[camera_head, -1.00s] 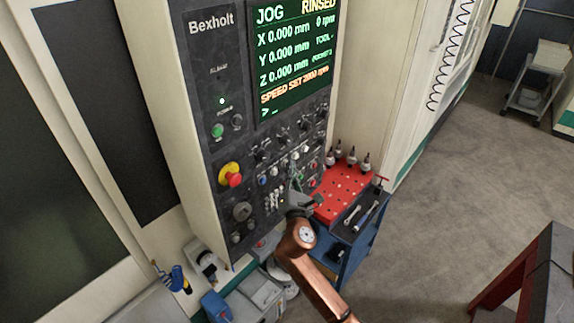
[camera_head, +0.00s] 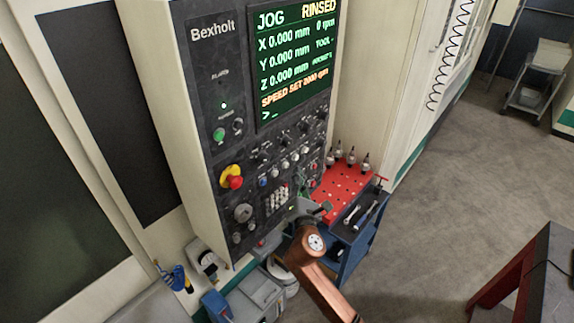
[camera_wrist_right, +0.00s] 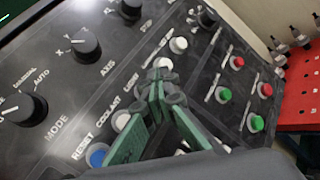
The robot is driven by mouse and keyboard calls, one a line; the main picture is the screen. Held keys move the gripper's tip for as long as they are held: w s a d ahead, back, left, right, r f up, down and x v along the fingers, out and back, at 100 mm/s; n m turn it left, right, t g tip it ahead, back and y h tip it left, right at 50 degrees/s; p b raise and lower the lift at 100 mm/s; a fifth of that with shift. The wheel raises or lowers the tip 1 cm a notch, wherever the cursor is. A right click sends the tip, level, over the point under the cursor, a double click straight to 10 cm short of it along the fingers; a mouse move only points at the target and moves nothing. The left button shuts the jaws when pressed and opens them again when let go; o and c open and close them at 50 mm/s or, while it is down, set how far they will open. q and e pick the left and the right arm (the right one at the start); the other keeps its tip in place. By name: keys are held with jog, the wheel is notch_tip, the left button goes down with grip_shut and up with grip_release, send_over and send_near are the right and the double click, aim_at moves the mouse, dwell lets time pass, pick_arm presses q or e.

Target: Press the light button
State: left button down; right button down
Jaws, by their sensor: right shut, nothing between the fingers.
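The light button is likely the third in a slanting row that starts with a blue button, a white one in the head view (camera_head: 284,164). In the right wrist view the fingertips hide the place beside that label. My right gripper (camera_wrist_right: 165,88) has its green-padded fingers shut with nothing between them. In the head view the right gripper (camera_head: 303,190) is in front of the panel, below and right of the row. I cannot tell whether it touches anything. My left gripper is out of view.
The blue reset button (camera_wrist_right: 97,155) and white coolant button (camera_wrist_right: 121,121) lie close to the fingers. Red and green buttons (camera_wrist_right: 237,62) are to their right. A red and yellow emergency stop (camera_head: 231,177) is lower left. A red-topped tool cart (camera_head: 345,182) stands to the right.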

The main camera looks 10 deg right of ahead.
jog(key=s+d+p, duration=0.1)
jog(key=s+d, duration=0.1)
jog(key=shift+s, duration=0.4)
dwell(2.4)
